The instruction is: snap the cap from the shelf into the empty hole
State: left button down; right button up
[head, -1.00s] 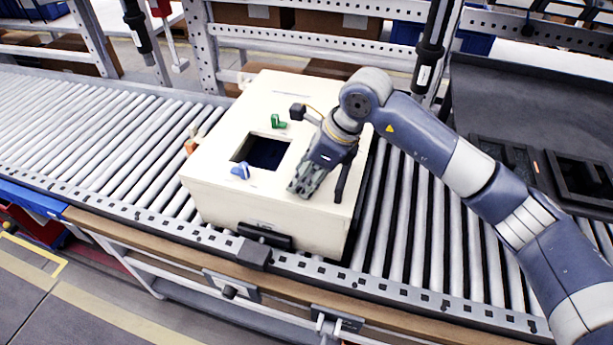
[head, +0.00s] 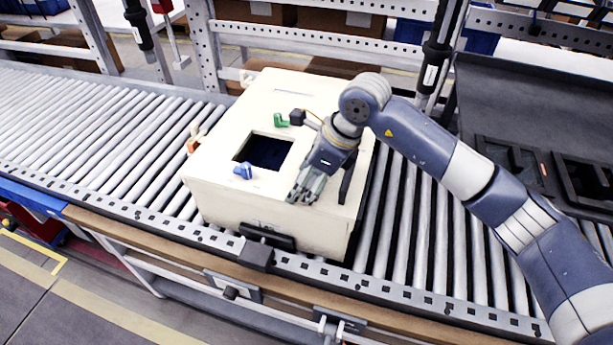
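A cream box (head: 225,192) stands on the roller conveyor with a dark square opening (head: 265,152) in its top. A blue cap-like part (head: 243,171) sits at the opening's front left corner, and a green one (head: 281,121) sits behind the opening. My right gripper (head: 305,188) points down over the box top, right of the opening, close to the surface. Its fingers hide the spot beneath them; I cannot see an empty hole or whether a cap is between the fingers. My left gripper is out of view.
A dark grey shelf (head: 510,95) with black trays (head: 585,182) is at the right, behind my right arm. A black bar (head: 347,182) shows beside the gripper. An orange part (head: 193,145) is at the box's left side. The rollers at left (head: 90,130) are clear.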

jog(key=shift+s+d+f, duration=0.15)
jog(key=shift+d+f, duration=0.25)
jog(key=shift+f, duration=0.1)
jog(key=shift+r, duration=0.2)
jog(key=v, duration=1.2)
jog(key=shift+a+r, duration=0.3)
